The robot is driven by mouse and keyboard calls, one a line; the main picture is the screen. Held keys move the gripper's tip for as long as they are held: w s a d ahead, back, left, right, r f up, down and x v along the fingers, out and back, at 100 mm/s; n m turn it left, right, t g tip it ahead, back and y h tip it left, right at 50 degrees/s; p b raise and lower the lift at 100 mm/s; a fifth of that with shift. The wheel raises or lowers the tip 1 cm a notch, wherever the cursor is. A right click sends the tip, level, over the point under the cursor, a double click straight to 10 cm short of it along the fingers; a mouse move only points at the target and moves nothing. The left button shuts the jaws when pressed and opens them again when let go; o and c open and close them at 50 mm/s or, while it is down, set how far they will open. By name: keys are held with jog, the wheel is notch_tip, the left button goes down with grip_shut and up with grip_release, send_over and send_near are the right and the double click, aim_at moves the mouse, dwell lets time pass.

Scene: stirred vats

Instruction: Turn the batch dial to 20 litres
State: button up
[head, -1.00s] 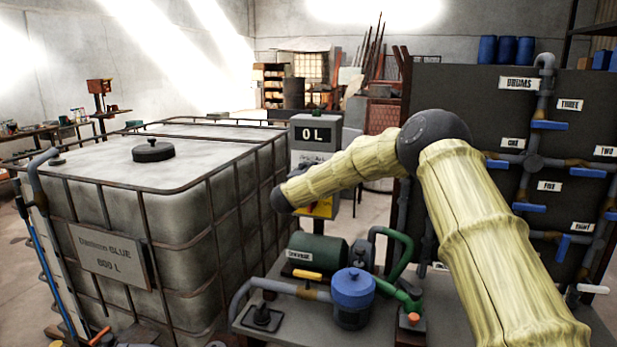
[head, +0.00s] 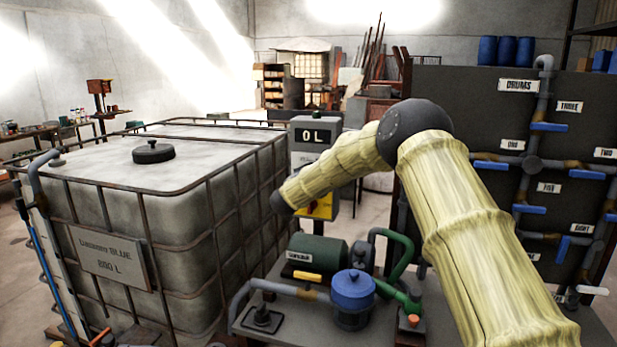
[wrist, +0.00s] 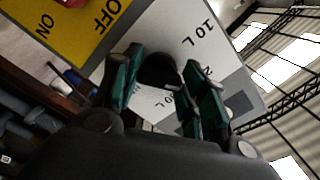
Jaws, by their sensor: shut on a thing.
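The batch dial is a dark round knob (wrist: 158,70) on a white panel, seen in the wrist view. Litre marks stand around it; "10 L" is readable, others are partly hidden by the fingers. My gripper (wrist: 165,82), with green fingers, is shut on the dial, one finger on each side. In the head view the display (head: 316,136) on top of the grey control post (head: 305,160) reads "0 L". My arm hides the dial and most of the panel there. Where the dial's pointer stands I cannot tell.
A yellow ON/OFF plate (wrist: 75,28) with a red switch (wrist: 70,3) sits beside the dial panel. A caged white tank (head: 100,215) stands left of the post. A green pump (head: 316,255) and a blue-capped unit (head: 352,290) stand below my arm. Valve pipework (head: 532,163) is at right.

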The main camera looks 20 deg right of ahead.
jog(key=shift+f, duration=0.15)
jog(key=o, duration=1)
jog(key=shift+a, duration=0.1)
jog(key=v, duration=1.2)
